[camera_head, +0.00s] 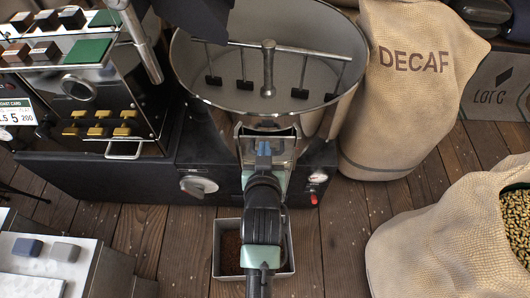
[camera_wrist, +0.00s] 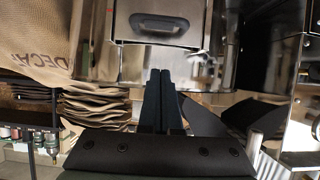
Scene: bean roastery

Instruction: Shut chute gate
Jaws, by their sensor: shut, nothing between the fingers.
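The chute (camera_head: 266,131) is a metal piece at the front of the round cooling pan. In the wrist view a flat metal plate with a dark recessed handle, seemingly the chute gate (camera_wrist: 160,22), fills the upper middle. My gripper (camera_head: 263,150) is in front of the chute, with my arm hiding much of its lower part. In the wrist view my gripper's two dark fingers (camera_wrist: 161,73) are together and empty, their tips just below the plate's lower edge. I cannot tell whether they touch it, nor how far the gate stands open.
The pan (camera_head: 268,60) with stirring arms is behind the chute. A grey bin (camera_head: 218,262) with dark contents is on the floor under my arm. A DECAF sack (camera_head: 412,100) and an open bean sack (camera_head: 430,250) stand right. A control panel (camera_head: 85,100) is left.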

